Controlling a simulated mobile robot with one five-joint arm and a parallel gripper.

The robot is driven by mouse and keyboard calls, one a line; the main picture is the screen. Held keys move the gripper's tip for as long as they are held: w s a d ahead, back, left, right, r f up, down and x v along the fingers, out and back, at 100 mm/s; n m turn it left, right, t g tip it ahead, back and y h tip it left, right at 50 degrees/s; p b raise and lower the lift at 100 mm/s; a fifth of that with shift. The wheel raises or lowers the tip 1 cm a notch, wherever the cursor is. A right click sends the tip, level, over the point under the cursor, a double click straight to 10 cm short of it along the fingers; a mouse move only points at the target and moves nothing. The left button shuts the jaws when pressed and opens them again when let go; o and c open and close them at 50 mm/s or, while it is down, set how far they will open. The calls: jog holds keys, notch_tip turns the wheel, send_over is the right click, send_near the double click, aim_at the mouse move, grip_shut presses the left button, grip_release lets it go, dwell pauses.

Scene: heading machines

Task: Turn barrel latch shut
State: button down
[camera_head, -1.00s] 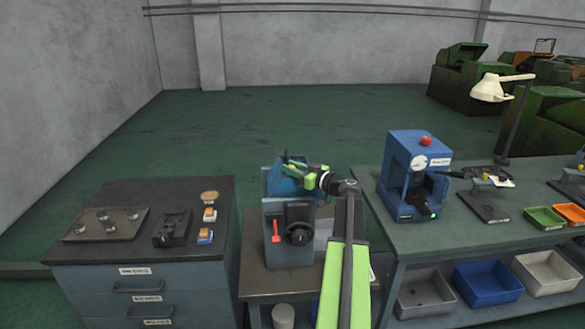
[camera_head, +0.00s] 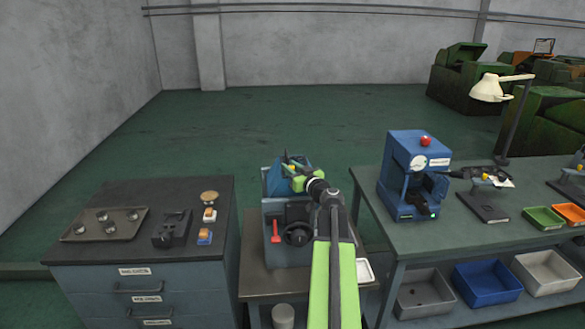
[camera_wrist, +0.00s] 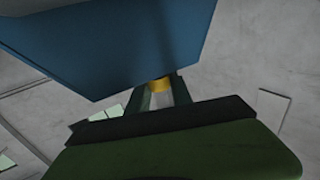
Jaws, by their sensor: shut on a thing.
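The blue barrel (camera_head: 276,181) sits in the top of a grey machine (camera_head: 289,249). In the wrist view the barrel (camera_wrist: 125,40) fills the upper part as a large blue face. A small yellow piece (camera_wrist: 160,84), which looks like the latch's handle, shows at the barrel's lower edge. My gripper (camera_wrist: 162,93) has its fingers on both sides of this piece and is shut on it. In the head view my gripper (camera_head: 289,163) is at the top of the barrel and partly covers it. The rest of the latch is hidden.
A dark cabinet (camera_head: 110,200) with a tray (camera_head: 75,230) stands left. A bench (camera_head: 440,236) with a blue press (camera_head: 405,175) stands right. A white tray (camera_head: 365,270) lies beside the machine.

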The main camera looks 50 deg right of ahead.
jog(key=m+g+h, duration=0.1)
jog(key=m+h, duration=0.1)
jog(key=m+g+h, duration=0.1)
jog(key=m+h, duration=0.1)
jog(key=h, duration=0.1)
jog(key=shift+a+g+h, duration=0.15)
jog(key=shift+g+h, duration=0.15)
jog(key=shift+g, duration=0.1)
jog(key=m+g+h, duration=0.1)
jog(key=m+h, duration=0.1)
jog(key=shift+r+g+h, duration=0.15)
jog(key=shift+g+h, duration=0.15)
jog(key=shift+g, duration=0.1)
jog(key=shift+w+m+g+h, duration=0.1)
jog(key=shift+m+g+h, duration=0.4)
jog(key=shift+m+g, duration=0.25)
jog(key=m+g+h, duration=0.2)
jog(key=g, duration=0.1)
jog(key=shift+w+g, duration=0.1)
jog(key=shift+g, duration=0.15)
jog(key=m+g, duration=0.1)
jog(key=g, duration=0.1)
jog(key=m+g+h, duration=0.1)
jog(key=m+g, duration=0.1)
jog(key=shift+d+h, duration=0.2)
jog(key=shift+h, duration=0.1)
jog(key=shift+m+g, duration=0.65)
jog(key=shift+g, duration=0.35)
jog(key=shift+s+g, duration=0.25)
jog(key=shift+g, duration=0.05)
